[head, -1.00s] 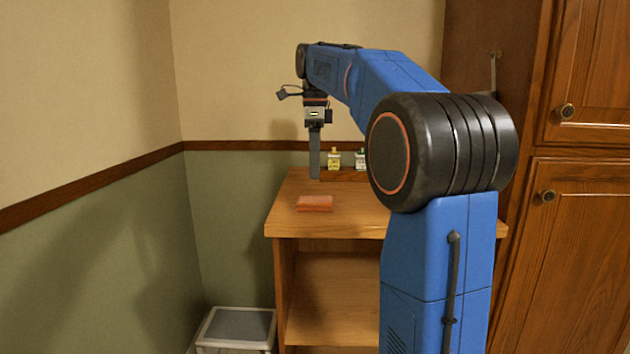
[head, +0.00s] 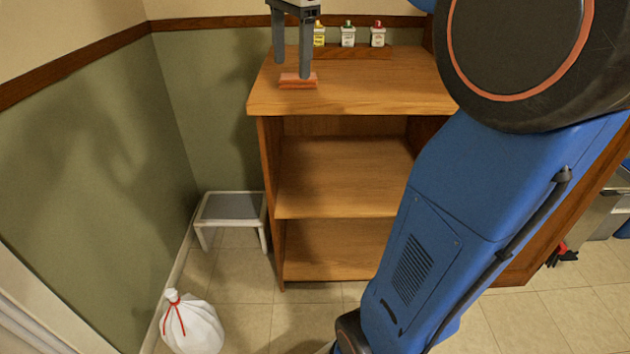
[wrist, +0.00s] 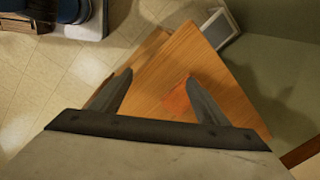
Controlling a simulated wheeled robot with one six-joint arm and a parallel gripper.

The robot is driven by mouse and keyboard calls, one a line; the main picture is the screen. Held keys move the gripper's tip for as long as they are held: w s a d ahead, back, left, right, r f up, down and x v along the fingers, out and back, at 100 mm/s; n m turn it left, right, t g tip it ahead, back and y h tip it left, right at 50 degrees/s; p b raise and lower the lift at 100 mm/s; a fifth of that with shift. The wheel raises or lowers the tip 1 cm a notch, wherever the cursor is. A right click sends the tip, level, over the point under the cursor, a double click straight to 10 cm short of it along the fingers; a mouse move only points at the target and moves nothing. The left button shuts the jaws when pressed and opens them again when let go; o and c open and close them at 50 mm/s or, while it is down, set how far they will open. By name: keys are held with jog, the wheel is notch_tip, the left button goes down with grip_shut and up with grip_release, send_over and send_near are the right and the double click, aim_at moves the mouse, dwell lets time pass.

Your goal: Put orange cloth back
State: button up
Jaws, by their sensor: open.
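The orange cloth (head: 298,82) lies folded and flat on the wooden top of the shelf unit (head: 350,96), near its left front corner. My gripper (head: 291,70) is open, with its two fingers pointing down over the cloth; one finger overlaps the cloth in the head view, and I cannot tell whether it touches.
Several small bottles (head: 348,36) stand in a row at the back of the top. Two open shelves (head: 340,180) below are empty. A grey step stool (head: 232,208) and a tied white bag (head: 190,325) are on the floor at left. A green wall (head: 120,130) borders the left side.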

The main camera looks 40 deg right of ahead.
jog(key=s+a+f+n+t, duration=0.1)
jog(key=s+a+f+n, duration=0.3)
jog(key=s+f+n, duration=0.4)
jog(key=s+a+f+n+t, duration=0.2)
jog(key=s+a+f+n, duration=0.3)
jog(key=s+f+n, duration=0.4)
jog(key=s+f, duration=0.5)
jog(key=f, duration=0.4)
jog(key=shift+n, duration=0.3)
jog(key=shift+a+r, duration=0.1)
